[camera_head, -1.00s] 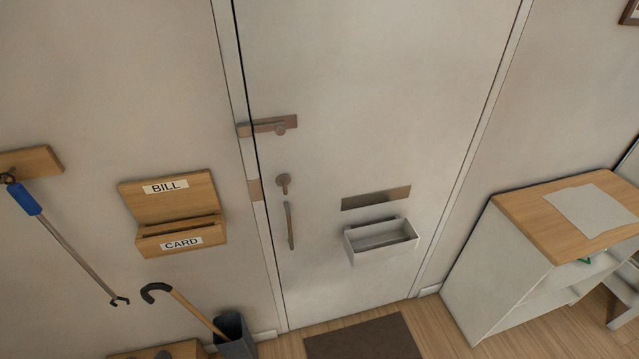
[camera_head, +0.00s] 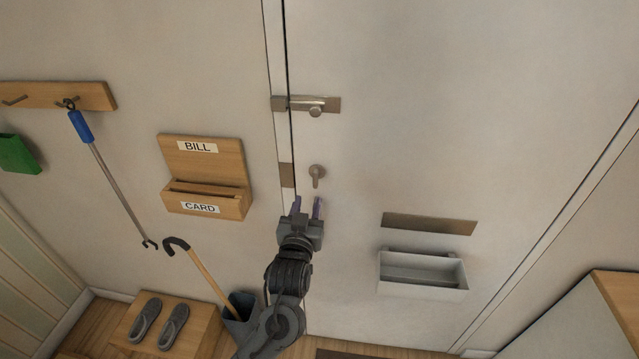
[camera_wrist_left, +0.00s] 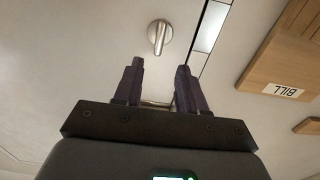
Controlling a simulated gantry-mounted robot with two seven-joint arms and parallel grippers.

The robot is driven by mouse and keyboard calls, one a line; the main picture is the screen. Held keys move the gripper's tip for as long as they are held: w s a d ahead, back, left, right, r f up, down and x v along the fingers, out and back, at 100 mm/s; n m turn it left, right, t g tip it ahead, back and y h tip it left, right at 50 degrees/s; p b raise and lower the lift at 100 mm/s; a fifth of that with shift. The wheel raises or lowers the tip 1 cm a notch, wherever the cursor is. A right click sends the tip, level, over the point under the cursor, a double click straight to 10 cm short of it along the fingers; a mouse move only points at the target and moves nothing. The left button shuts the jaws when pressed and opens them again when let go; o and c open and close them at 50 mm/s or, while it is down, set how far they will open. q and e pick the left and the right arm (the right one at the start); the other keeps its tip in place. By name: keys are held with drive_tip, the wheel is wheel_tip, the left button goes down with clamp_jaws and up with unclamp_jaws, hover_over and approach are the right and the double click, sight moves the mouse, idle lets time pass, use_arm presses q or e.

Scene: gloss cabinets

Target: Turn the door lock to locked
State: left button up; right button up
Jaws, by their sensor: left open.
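The door lock (camera_head: 317,175) is a small metal thumb-turn on the white door (camera_head: 400,150), near its left edge. Its lever hangs roughly straight down in the head view. My left gripper (camera_head: 307,203) is open and empty just below the lock, its two dark fingers pointing up toward it. In the left wrist view the lock (camera_wrist_left: 158,35) shows beyond the spread fingertips, apart from them. The door handle below is hidden behind my left gripper in the head view. My right gripper is not in view.
A slide bolt (camera_head: 315,106) sits above the lock. A wooden BILL and CARD holder (camera_head: 205,170) hangs on the wall at left. A mail slot (camera_head: 428,223) and a white letter tray (camera_head: 422,273) are on the door at right. The door surface around the lock is clear.

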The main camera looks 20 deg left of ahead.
sight(315, 180)
use_arm(q)
drive_tip(key=w, duration=0.3)
drive_tip(key=w+a+p, duration=0.1)
drive_tip(key=w, duration=0.5)
drive_tip(key=shift+w+a+p, duration=0.3)
drive_tip(key=shift+w+p, duration=0.1)
clamp_jaws()
